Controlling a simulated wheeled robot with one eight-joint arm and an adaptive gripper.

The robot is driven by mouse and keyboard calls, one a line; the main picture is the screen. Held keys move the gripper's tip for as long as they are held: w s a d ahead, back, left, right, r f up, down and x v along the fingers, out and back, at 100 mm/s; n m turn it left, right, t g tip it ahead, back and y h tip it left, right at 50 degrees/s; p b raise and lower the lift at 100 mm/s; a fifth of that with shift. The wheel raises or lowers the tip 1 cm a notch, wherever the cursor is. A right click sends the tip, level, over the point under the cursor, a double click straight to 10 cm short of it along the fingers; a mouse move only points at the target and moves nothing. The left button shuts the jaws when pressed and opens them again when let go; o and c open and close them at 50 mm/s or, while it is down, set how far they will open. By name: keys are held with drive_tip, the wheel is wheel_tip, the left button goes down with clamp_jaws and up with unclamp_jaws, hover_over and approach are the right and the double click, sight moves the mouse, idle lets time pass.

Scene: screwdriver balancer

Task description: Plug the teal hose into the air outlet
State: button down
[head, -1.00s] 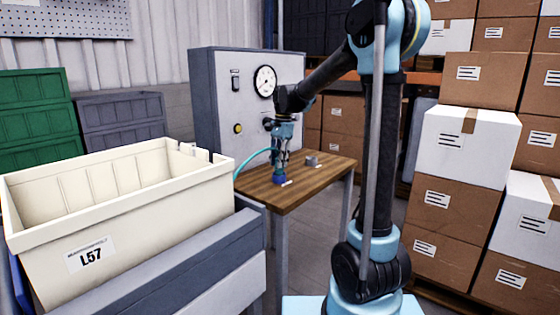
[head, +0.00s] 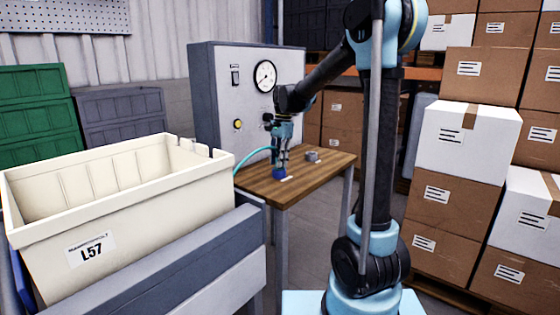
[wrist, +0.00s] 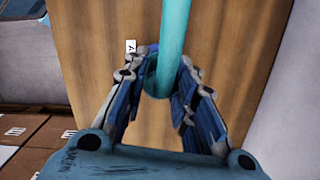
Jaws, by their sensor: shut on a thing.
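The teal hose (head: 251,157) curves from beside the grey panel to my gripper (head: 281,160) above the wooden table. In the wrist view the hose (wrist: 175,35) comes down from the top and ends between the fingers of my gripper (wrist: 166,92), which are shut on its end. A blue block (head: 279,173) is on the table directly under the fingers, with a small white label marked A (wrist: 131,46) near it. A grey block (head: 312,156) stands further right on the table. I cannot tell which is the air outlet, nor whether the hose end touches the blue block.
The wooden table (head: 300,186) has bare room right of the blue block. The grey panel (head: 215,110) with a gauge (head: 264,76) stands behind its left side. A cream crate (head: 120,212) is at the left front. Stacked boxes (head: 462,140) fill the right.

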drive_tip(key=c, duration=1.2)
unclamp_jaws()
drive_tip(key=shift+r, duration=0.1)
drive_tip(key=r, duration=0.7)
drive_tip(key=w+d+r, duration=0.1)
drive_tip(key=r, duration=0.3)
drive_tip(key=shift+r, duration=0.3)
drive_tip(key=s+d+f+n+t, duration=0.1)
drive_tip(key=s+d+f+n, duration=0.1)
drive_tip(key=s+d+f, duration=0.5)
drive_tip(key=s+d+f+n+t, duration=0.1)
drive_tip(key=s+d+f+n, duration=0.15)
drive_tip(key=s+d, duration=0.45)
drive_tip(key=s+d+f+n+t, duration=0.1)
drive_tip(key=s+d+f+n, duration=0.25)
drive_tip(key=s, duration=0.75)
drive_tip(key=s+d+f, duration=0.1)
drive_tip(key=s+f, duration=0.1)
drive_tip(key=f, duration=0.1)
drive_tip(key=s+d+f+n, duration=0.1)
drive_tip(key=s+f, duration=0.2)
drive_tip(key=f, duration=0.1)
drive_tip(key=s+d+f+n+h, duration=0.1)
drive_tip(key=s+f, duration=0.1)
drive_tip(key=f, duration=0.1)
drive_tip(key=shift+s+d+f, duration=0.2)
drive_tip(key=shift+s, duration=0.05)
